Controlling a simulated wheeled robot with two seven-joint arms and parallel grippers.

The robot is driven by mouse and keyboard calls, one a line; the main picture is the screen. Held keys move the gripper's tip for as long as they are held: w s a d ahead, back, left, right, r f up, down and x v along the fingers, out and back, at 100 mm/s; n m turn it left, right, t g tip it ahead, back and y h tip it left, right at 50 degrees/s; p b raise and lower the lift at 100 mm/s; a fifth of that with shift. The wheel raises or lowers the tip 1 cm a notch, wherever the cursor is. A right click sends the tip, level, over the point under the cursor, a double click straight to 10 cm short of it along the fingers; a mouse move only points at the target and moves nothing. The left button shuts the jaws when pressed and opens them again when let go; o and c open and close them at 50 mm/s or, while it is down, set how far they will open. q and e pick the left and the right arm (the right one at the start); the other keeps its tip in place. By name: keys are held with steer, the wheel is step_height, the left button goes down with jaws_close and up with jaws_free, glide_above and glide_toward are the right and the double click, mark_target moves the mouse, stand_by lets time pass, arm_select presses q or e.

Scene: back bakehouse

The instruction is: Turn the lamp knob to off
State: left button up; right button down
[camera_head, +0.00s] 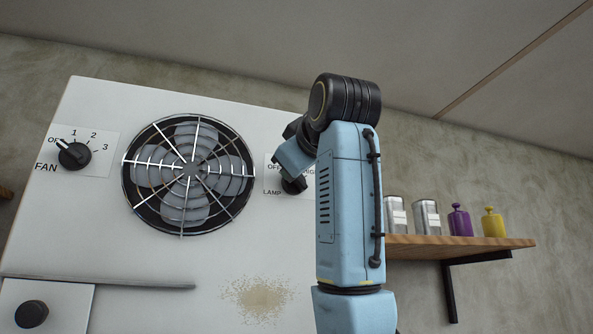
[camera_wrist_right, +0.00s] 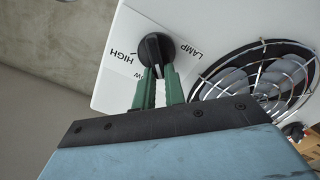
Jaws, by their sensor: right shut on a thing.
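The black lamp knob (camera_wrist_right: 155,47) sits on a white label plate in the right wrist view, with HIGH to its left and LAMP to its right. My right gripper's green fingers (camera_wrist_right: 157,88) reach up to it and are shut on its lower part. A pale pointer mark shows between the fingers, near a partly covered LOW; the OFF word is hidden there. In the head view the lamp knob (camera_head: 294,186) is partly covered by my right arm, and OFF is printed at its upper left. My left gripper is in neither view.
A round fan grille (camera_head: 188,175) lies left of the lamp knob on the white panel (camera_head: 225,98). The fan knob (camera_head: 74,156) is at the far left, pointing toward OFF. A wooden shelf (camera_head: 460,243) with tins and purple and yellow bottles stands right of my arm.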

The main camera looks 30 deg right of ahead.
steer(key=shift+a+f+n+b, duration=0.15)
steer(key=shift+n+b, duration=0.15)
steer(key=shift+n, duration=0.9)
steer(key=c, duration=1.5)
jaws_free()
steer(key=shift+o, duration=0.2)
steer(key=b+v, duration=0.7)
steer(key=v, duration=0.6)
steer(key=shift+s, duration=0.2)
